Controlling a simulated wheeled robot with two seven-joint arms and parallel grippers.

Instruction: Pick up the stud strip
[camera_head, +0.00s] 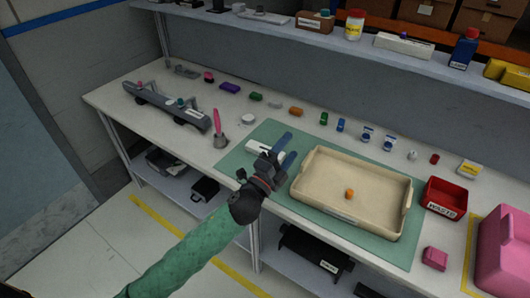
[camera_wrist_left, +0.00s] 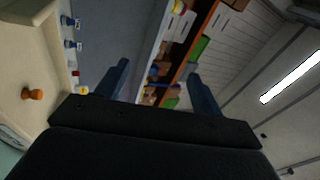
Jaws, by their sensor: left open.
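A white strip-like piece (camera_head: 262,148) lies on the green mat (camera_head: 235,160), partly hidden behind my left gripper; I cannot tell for sure that it is the stud strip. My left gripper (camera_head: 287,149) is open with nothing visible between its fingers. In the head view it overlaps the white piece and the left side of the beige tray. In the left wrist view its two dark fingers (camera_wrist_left: 160,85) point towards the shelf, and the white piece does not show. My right gripper is not in view.
The beige tray (camera_head: 305,195) holds a small orange piece (camera_head: 349,193), also seen in the left wrist view (camera_wrist_left: 33,94). A red waste bin (camera_head: 445,197) stands to its right. A long grey module (camera_head: 160,107) and a pink tool in a holder (camera_head: 218,132) are left. Small parts line the back.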

